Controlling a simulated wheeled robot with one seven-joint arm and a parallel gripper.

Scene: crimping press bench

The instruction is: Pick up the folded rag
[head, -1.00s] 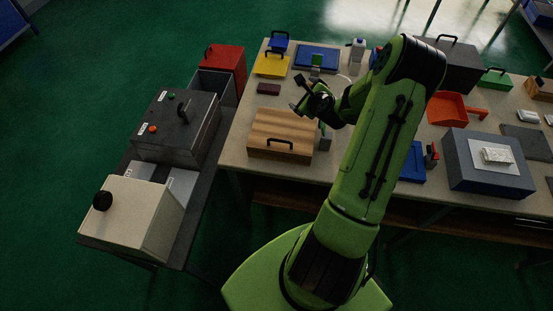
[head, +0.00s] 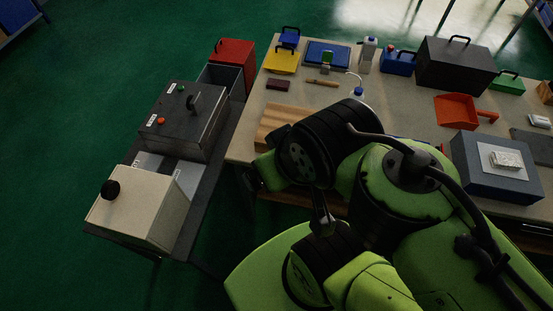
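A small, pale, folded-looking item (head: 506,160) lies on a light sheet on top of the grey-blue box at the right of the bench. It may be the folded rag, but it is too small to be sure. Nothing that I can see touches the pale item.
The grey-blue box (head: 477,180) stands near the bench's front edge. An orange dustpan (head: 457,112) lies behind it, and a large black case (head: 455,66) stands farther back. My arm hides part of the wooden box (head: 283,118). A side table holds a grey machine (head: 178,120).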

